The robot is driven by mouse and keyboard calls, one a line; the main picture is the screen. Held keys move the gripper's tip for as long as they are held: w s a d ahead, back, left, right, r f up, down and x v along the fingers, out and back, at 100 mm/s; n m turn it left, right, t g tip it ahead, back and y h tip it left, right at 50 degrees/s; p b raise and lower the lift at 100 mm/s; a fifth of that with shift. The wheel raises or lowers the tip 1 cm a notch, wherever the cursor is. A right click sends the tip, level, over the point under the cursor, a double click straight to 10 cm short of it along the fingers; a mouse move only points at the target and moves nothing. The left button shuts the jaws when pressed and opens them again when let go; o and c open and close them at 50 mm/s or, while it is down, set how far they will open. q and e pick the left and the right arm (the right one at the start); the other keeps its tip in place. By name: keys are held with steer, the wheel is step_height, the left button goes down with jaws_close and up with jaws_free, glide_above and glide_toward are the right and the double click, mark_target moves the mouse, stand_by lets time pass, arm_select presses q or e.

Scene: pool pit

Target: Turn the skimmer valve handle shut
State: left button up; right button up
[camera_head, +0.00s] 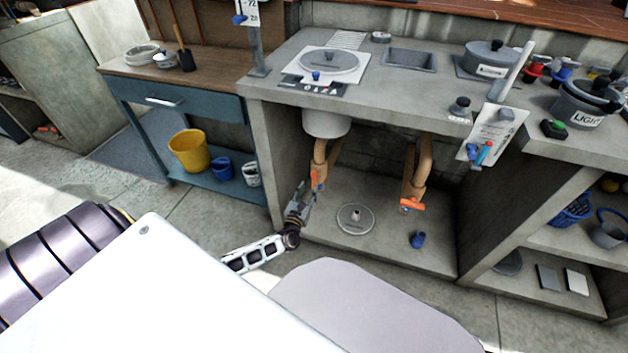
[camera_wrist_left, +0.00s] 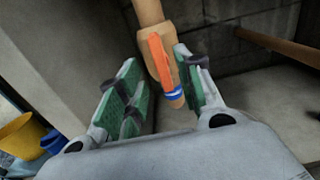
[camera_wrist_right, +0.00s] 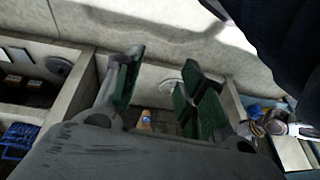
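Two tan pipes with orange valve handles stand under the counter. The left orange handle (camera_head: 315,180) is on the pipe (camera_head: 327,155) below a white basin and lies roughly along that pipe. The right orange handle (camera_head: 412,204) lies across its pipe. My left gripper (camera_head: 305,192) is beside the left valve. In the left wrist view, its open green-padded fingers (camera_wrist_left: 160,90) have the orange handle (camera_wrist_left: 158,62) ahead in the gap, nearer the right finger; contact cannot be told. My right gripper (camera_wrist_right: 160,88) is open and empty. No label naming the skimmer valve is readable.
A round grey cover (camera_head: 355,219) and a small blue object (camera_head: 417,240) lie on the bay floor. The concrete side wall (camera_head: 262,165) stands close on the left. A yellow bucket (camera_head: 189,151) is on the blue shelf. The counter (camera_head: 400,95) overhangs the pipes.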

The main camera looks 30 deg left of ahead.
mark_target(313, 180)
arm_select(q)
steer(key=x, duration=0.2)
steer(key=shift+w+a, duration=0.1)
steer(key=shift+w, duration=0.15)
steer(key=shift+b+x, duration=0.5)
steer(key=shift+x, duration=0.6)
steer(key=shift+b+x, duration=0.3)
steer(key=shift+x, duration=0.9)
arm_select(e)
steer(key=shift+t+y, duration=0.3)
steer(key=f, duration=0.3)
steer(key=a+f, duration=0.1)
steer(key=shift+w+a+f, duration=0.1)
steer(key=shift+w+f, duration=0.1)
steer(key=shift+w, duration=0.05)
steer(key=shift+s, duration=0.1)
arm_select(q)
steer(key=c, duration=0.7)
jaws_close()
arm_select(e)
steer(key=shift+w+r, duration=0.2)
steer(key=shift+w, duration=0.25)
